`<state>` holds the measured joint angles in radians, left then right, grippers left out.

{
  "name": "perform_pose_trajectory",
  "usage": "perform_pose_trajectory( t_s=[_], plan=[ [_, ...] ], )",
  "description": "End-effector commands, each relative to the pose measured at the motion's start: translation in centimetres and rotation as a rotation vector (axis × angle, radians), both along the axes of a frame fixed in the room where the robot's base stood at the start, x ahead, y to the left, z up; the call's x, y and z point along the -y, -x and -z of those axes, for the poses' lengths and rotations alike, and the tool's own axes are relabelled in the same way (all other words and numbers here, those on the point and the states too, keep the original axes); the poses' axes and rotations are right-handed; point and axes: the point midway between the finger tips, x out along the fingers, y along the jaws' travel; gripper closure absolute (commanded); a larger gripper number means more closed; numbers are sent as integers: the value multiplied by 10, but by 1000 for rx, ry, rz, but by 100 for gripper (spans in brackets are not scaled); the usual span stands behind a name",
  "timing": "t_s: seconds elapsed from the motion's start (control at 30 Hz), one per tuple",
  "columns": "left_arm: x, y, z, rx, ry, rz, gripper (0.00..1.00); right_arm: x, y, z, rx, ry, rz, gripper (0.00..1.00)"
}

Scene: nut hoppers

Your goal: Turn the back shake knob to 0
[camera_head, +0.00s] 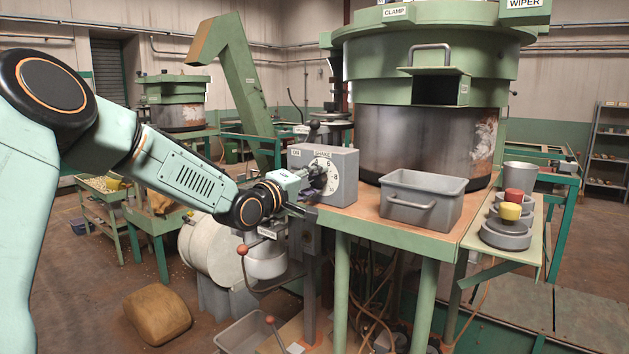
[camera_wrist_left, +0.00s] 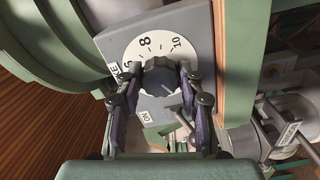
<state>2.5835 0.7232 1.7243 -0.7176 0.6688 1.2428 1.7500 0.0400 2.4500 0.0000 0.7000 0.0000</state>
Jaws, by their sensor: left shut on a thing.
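The shake knob is a dark round knob (camera_wrist_left: 160,78) on a white numbered dial (camera_wrist_left: 148,50) in the left wrist view. The dial sits on a grey control box (camera_head: 340,172), which stands at the left end of the wooden-topped table in the head view. A lever switch (camera_wrist_left: 182,120) is beside the dial, near an "ON" label. My left gripper (camera_head: 314,180) reaches the box's front face from the left. Its two fingers (camera_wrist_left: 158,88) are shut on the knob from either side. The knob's pointer is hidden, so I cannot tell its setting. My right gripper is not in view.
A grey bin (camera_head: 422,200) stands on the table right of the box, below a large green and steel hopper (camera_head: 420,130). Red and yellow knobbed weights (camera_head: 507,225) sit on a side shelf. A second hopper machine (camera_head: 175,105) stands at the back left.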

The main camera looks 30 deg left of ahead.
Motion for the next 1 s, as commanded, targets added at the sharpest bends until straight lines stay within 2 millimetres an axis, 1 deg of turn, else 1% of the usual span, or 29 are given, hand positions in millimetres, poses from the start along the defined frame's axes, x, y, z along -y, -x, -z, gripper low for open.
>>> perform_pose_trajectory(
  t_s=[0.03, 0.2, 0.4, 0.67, 1.0],
  plan=[
    [-3, -1, -7, 13, 36, -6, 94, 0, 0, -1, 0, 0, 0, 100],
    [-3, -1, -7, 6, 145, -6, 94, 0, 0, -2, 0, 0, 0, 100],
    [-3, -1, -7, -1, 230, -5, 94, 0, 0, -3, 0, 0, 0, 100],
    [-3, -1, -7, -5, 277, -5, 94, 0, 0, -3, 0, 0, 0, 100],
    [-3, -1, -7, -6, 282, -5, 94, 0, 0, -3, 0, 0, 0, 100]
  ],
)
